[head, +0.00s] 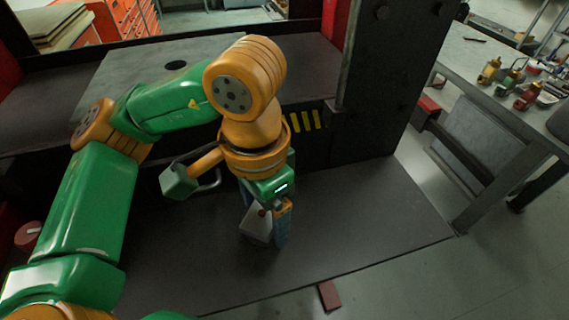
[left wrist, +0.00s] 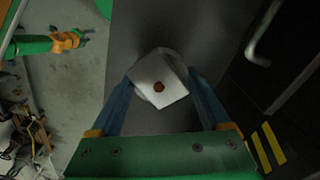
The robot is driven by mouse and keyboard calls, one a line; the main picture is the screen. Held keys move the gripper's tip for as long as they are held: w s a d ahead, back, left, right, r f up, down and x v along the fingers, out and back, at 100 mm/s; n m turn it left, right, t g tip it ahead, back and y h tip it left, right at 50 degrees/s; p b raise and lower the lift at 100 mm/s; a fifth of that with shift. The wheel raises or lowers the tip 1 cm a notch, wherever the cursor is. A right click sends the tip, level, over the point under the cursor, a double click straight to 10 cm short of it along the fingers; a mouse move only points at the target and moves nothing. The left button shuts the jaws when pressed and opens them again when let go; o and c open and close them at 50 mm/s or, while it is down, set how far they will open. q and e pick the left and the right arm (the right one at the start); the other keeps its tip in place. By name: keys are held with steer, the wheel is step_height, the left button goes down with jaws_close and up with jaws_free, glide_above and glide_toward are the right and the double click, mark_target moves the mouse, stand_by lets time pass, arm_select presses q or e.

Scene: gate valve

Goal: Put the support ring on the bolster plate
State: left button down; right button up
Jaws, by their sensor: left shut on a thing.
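My left gripper (head: 268,238) points down in front of the press, over the dark floor mat. The held piece also shows, tilted, in the head view (head: 255,225). The grey bolster plate (head: 118,72) lies on the press bed, with a dark round hole, behind my left arm. My right gripper (left wrist: 68,42) shows small in the left wrist view.
A dark press column (head: 385,80) stands right of the bed. Yellow-black stripes (head: 305,121) mark the bed's front. A workbench (head: 500,85) with several small bottles is at the right. A red block (head: 328,296) lies at the mat's front edge. The plate's top looks clear.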

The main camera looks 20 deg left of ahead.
arm_select(q)
steer(key=f, duration=0.1)
steer(key=w+f, duration=0.1)
steer(key=f, duration=0.3)
steer(key=shift+w+a, duration=0.25)
steer(key=shift+a, duration=0.1)
steer(key=shift+f+b, duration=0.15)
steer(key=shift+b, duration=0.3)
jaws_free()
steer(key=shift+s, duration=0.1)
